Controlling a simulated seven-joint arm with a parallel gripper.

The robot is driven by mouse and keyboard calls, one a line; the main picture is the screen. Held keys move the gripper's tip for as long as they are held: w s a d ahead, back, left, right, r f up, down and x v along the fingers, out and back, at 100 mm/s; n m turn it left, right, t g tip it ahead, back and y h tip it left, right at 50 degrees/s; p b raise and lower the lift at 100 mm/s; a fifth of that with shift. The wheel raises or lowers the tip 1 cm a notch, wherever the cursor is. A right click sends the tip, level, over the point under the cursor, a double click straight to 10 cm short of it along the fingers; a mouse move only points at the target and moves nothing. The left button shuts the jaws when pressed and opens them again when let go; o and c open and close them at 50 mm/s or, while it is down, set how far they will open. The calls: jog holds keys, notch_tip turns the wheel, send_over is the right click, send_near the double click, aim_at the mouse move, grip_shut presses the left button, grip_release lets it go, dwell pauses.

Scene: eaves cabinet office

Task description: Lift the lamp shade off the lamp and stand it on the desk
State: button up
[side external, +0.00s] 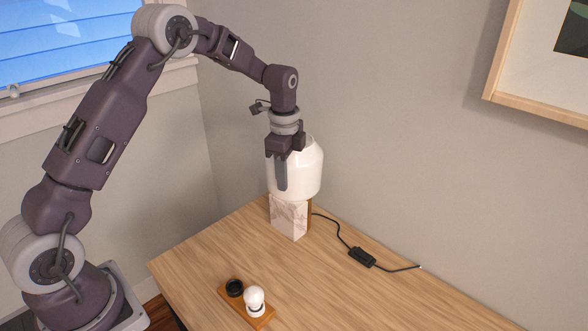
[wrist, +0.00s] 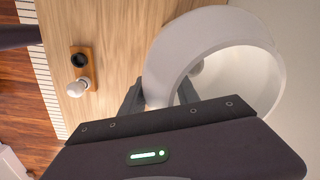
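The white lamp shade (side external: 308,172) sits upright on the lamp's marble-and-wood block base (side external: 289,216) near the desk's far corner. The inner finger is mostly hidden in the side view. I cannot tell whether either finger touches the wall.
A small wooden tray (side external: 237,304) on the desk holds a black round piece (side external: 235,288) and a white bulb (side external: 254,298). A black cord with an inline switch (side external: 361,258) runs right from the lamp. The wooden desk (side external: 310,285) is clear between tray and cord. A wall stands close behind.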

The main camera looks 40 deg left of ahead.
jog(key=shift+f, duration=0.35)
grip_shut()
jog(key=shift+r, duration=0.15)
notch_tip(320, 180, up, 12)
jog(key=shift+f, duration=0.1)
dwell(0.3)
